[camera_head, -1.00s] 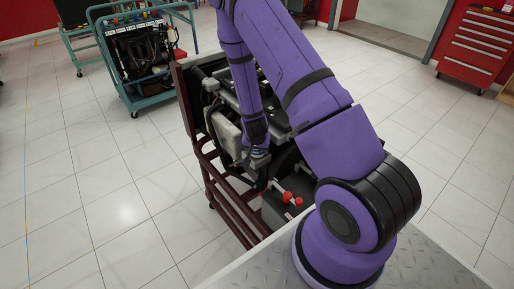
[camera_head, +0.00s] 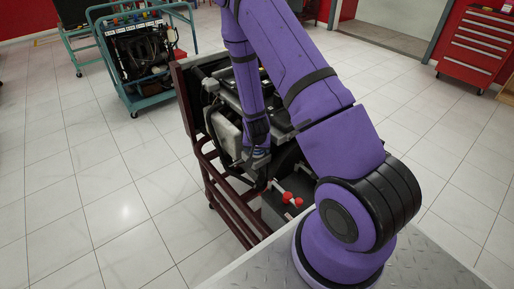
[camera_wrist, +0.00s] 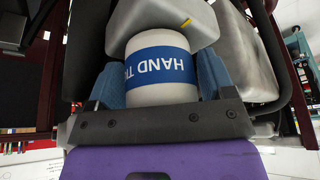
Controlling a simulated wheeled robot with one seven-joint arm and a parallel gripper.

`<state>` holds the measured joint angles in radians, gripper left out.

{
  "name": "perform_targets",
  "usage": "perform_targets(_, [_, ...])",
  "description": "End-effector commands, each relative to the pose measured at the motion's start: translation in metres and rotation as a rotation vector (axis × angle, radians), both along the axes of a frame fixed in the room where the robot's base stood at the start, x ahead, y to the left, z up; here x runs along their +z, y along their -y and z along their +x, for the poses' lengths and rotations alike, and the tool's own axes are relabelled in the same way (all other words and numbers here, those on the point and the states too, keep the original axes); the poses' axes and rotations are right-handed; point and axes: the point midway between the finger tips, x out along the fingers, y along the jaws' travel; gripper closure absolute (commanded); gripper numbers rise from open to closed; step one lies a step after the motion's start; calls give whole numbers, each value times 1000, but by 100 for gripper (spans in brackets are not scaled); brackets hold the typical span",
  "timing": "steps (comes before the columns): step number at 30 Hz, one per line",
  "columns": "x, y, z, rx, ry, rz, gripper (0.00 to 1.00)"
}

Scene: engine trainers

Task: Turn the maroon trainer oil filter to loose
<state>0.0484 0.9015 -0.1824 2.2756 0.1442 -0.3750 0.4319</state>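The maroon trainer (camera_head: 230,200) is an engine on a dark red frame, in the middle of the head view. Its oil filter (camera_wrist: 160,68) is a white cylinder with a blue band reading "HAND TIGHT", upside down in the wrist view. The filter's far end meets a grey metal housing (camera_wrist: 165,22). My gripper (camera_wrist: 162,85) has one blue finger on each side of the filter, and both appear to touch it. In the head view my gripper (camera_head: 258,158) is low at the engine's near side, and the filter is hidden there.
A teal-framed engine trainer (camera_head: 145,60) stands at the back left. A red tool cabinet (camera_head: 477,45) is at the back right. The tiled floor at left is clear.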

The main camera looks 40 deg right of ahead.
Motion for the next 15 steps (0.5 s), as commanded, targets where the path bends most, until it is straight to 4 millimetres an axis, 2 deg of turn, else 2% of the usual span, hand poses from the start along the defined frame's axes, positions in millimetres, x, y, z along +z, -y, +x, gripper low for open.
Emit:
perform_targets(8, [12,-3,-4,0,0,0,24])
perform_targets(15, [47,-13,-15,-1,2,0,24])
